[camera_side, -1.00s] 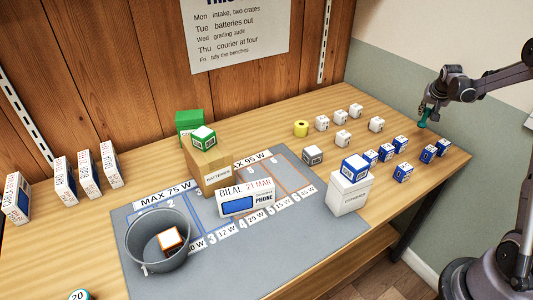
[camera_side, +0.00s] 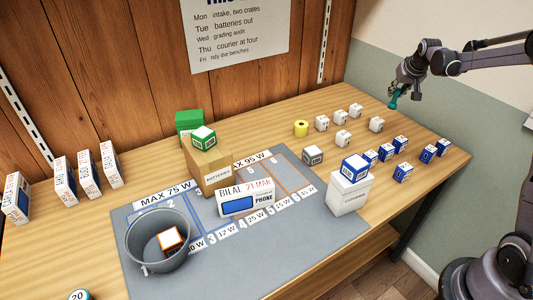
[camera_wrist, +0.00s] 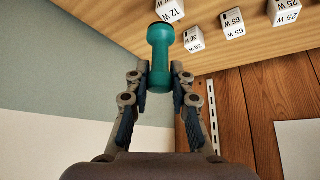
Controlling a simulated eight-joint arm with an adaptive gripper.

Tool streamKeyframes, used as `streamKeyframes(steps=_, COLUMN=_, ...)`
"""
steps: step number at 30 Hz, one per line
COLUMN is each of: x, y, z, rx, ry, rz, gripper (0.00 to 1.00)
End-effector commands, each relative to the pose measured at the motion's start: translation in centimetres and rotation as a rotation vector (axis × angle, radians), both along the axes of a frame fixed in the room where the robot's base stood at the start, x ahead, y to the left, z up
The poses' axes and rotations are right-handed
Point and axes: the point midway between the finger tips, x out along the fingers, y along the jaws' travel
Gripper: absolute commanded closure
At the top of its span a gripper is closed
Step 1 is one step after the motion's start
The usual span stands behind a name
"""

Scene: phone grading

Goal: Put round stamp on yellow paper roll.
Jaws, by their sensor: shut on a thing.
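The round stamp is a teal, dumbbell-shaped piece (camera_side: 394,99), held above the right part of the table. In the wrist view the stamp (camera_wrist: 160,58) sticks out past the fingertips. My gripper (camera_side: 397,90) is shut on it, with one finger on each side, as the wrist view (camera_wrist: 157,85) shows. The yellow paper roll (camera_side: 301,129) stands upright on the table, well to the left of my gripper, with a dark hole in its top. Nothing lies on it. The roll is not in the wrist view.
Several white cubes (camera_side: 343,139) stand between the roll and my gripper. Several blue boxes (camera_side: 403,173) are nearer the front right. A grey cube (camera_side: 312,155) sits in front of the roll. A brown batteries box (camera_side: 214,179) stands to its left.

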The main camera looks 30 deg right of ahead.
Motion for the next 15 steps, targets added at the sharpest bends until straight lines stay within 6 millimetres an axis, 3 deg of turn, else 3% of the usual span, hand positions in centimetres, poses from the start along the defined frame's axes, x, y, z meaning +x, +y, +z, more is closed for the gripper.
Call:
streamKeyframes(steps=1, x=1.8, y=2.0, z=0.3, rx=0.000, ry=0.000, rz=0.045, gripper=1.00)
streamKeyframes(steps=6, x=6.3, y=8.2, z=1.2, rx=-0.001, ry=0.000, rz=0.181, gripper=1.00)
streamKeyframes(steps=12, x=9.5, y=13.9, z=2.1, rx=-0.003, ry=0.000, rz=0.296, gripper=1.00)
streamKeyframes(steps=15, x=10.3, y=15.5, z=2.3, rx=-0.003, ry=0.000, rz=0.328, gripper=1.00)
